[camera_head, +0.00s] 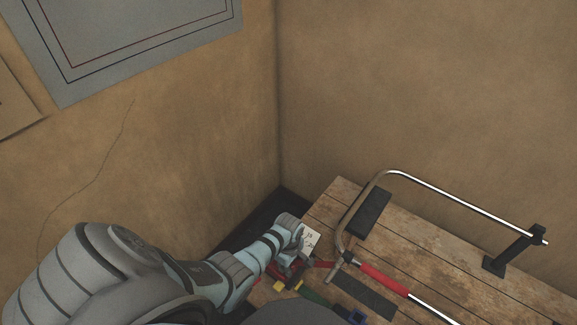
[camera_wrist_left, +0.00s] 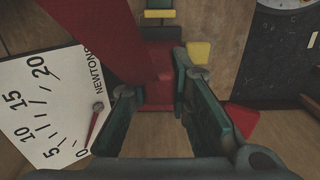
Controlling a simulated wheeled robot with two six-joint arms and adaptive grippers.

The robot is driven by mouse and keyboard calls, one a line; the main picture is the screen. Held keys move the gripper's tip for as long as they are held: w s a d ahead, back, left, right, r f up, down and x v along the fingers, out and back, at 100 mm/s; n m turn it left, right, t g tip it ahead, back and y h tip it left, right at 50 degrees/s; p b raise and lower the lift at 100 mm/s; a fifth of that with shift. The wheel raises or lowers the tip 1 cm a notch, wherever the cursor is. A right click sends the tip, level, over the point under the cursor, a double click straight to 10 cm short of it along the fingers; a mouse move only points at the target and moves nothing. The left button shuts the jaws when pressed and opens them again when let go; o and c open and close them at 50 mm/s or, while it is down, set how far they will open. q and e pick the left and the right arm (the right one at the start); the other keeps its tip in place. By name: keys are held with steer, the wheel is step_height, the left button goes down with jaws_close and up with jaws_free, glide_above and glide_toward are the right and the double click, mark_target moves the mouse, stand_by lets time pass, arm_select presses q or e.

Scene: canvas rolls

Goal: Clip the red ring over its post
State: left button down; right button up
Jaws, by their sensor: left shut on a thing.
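My left gripper (camera_head: 292,268) reaches down at the near left edge of the wooden bench. In the left wrist view, its fingers (camera_wrist_left: 156,88) are on either side of a red piece (camera_wrist_left: 158,75), and it is shut on that piece. A wide red band (camera_wrist_left: 97,35) runs in from the upper left of that view. I cannot tell whether the held piece is the red ring. No post for it can be made out clearly. My right gripper is not in view.
A white newton dial card (camera_wrist_left: 45,105) lies beside the gripper. Walls rise behind.

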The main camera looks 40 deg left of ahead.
arm_select(q)
steer(key=shift+f+b, duration=0.6)
steer(key=shift+f, duration=0.25)
steer(key=c, duration=1.4)
jaws_free()
steer(key=shift+r, duration=0.1)
step_height(320, 180, up, 12)
